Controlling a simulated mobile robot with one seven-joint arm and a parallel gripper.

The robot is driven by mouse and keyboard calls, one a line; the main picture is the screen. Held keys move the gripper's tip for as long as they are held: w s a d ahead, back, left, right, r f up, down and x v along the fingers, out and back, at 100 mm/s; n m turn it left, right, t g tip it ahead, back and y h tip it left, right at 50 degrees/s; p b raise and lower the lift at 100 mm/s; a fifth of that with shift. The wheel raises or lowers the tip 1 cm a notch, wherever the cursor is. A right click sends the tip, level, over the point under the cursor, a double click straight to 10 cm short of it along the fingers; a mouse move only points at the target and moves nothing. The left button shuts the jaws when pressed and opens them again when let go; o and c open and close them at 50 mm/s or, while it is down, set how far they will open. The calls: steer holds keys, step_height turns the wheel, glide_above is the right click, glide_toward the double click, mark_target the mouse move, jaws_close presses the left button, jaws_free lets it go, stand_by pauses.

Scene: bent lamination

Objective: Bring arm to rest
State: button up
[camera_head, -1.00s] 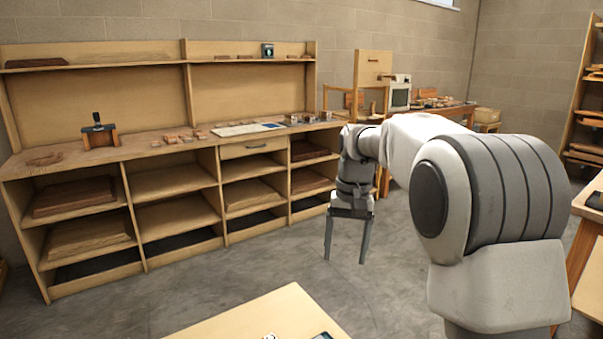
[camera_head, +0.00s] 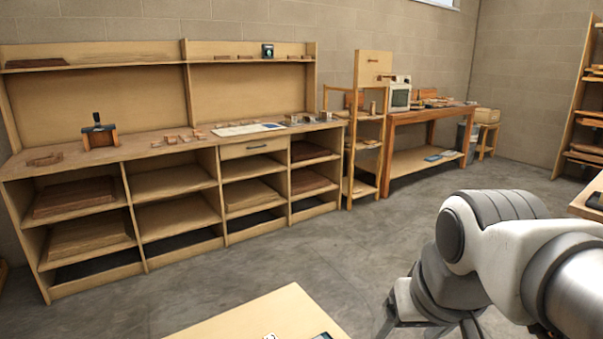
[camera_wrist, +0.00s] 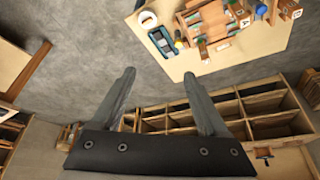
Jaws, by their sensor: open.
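My arm is folded low at the right of the head view, with its white and grey links near the lower right corner. My gripper (camera_wrist: 165,100) shows in the wrist view with its two grey fingers spread apart. Nothing is between the fingers. In the head view only part of the gripper shows at the bottom edge, and its fingertips are cut off there. The gripper hangs clear of the furniture, over the grey concrete floor.
A long wooden shelf unit (camera_head: 185,150) stands along the back wall. A workbench (camera_head: 435,112) is right of it. A light tabletop (camera_head: 245,318) is at the bottom, its blocks and tools showing in the wrist view. Another table edge (camera_head: 582,205) is at the right. Floor (camera_head: 340,240) between is clear.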

steer(key=w+p+v, duration=0.1)
steer(key=p+v, duration=1.1)
steer(key=p, duration=0.1)
steer(key=shift+w+d+r+t+p, duration=0.2)
steer(key=shift+r+t+p, duration=0.1)
steer(key=shift+t+p, duration=0.1)
